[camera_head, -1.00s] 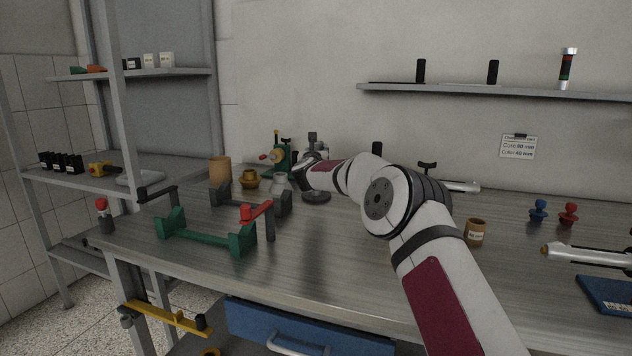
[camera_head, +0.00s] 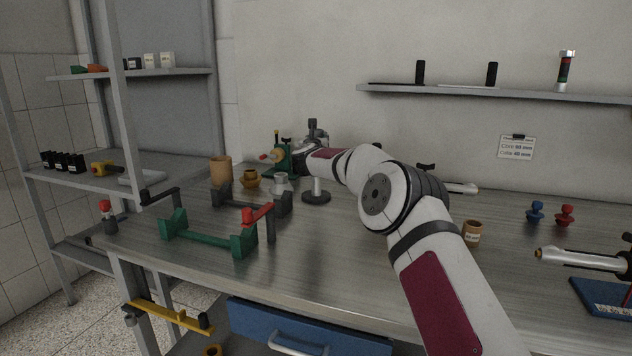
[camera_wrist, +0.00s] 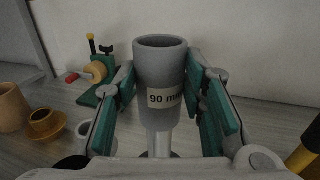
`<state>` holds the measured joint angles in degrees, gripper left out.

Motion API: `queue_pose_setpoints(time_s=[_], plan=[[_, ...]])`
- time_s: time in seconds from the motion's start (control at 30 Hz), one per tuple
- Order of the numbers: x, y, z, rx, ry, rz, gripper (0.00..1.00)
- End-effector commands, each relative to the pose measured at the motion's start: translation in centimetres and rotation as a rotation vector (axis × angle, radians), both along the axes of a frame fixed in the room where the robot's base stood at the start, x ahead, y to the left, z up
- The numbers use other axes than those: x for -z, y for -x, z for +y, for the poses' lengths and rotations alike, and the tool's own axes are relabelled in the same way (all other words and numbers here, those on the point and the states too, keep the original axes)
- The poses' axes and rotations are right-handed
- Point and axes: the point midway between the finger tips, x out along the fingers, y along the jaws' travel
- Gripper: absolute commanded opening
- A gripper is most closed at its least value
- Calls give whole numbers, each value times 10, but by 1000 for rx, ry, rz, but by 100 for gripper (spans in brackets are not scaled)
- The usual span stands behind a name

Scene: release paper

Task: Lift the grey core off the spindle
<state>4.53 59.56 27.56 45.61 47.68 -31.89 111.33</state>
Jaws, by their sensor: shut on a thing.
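The grey core (camera_wrist: 158,62) is a tapered grey tube, open at the top, with a label reading "90 m" and the rest hidden. My gripper (camera_wrist: 163,88) is shut on it, with green-padded fingers on both sides, and holds it upright. The pale spindle post (camera_wrist: 161,146) shows directly below the core. In the head view the spindle (camera_head: 317,187) stands on a dark round base under my arm's end. My arm hides the top of the post, so I cannot tell if the core's lower end is clear of it.
A green stand with a tan roll (camera_wrist: 96,72) is close on the left. A light grey cup (camera_head: 280,183), a brown flanged piece (camera_head: 250,179) and a tan cylinder (camera_head: 220,169) stand left of the spindle. Green and dark cradles (camera_head: 208,240) are nearer the front. The wall is close behind.

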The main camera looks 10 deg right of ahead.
Motion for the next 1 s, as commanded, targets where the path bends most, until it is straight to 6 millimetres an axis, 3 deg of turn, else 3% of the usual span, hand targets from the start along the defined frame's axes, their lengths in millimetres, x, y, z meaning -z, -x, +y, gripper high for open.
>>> queue_pose_setpoints(time_s=[0.47,1.0], plan=[[-4,0,0,0,0,0,10],[-29,0,0,0,-1,-1,10]])
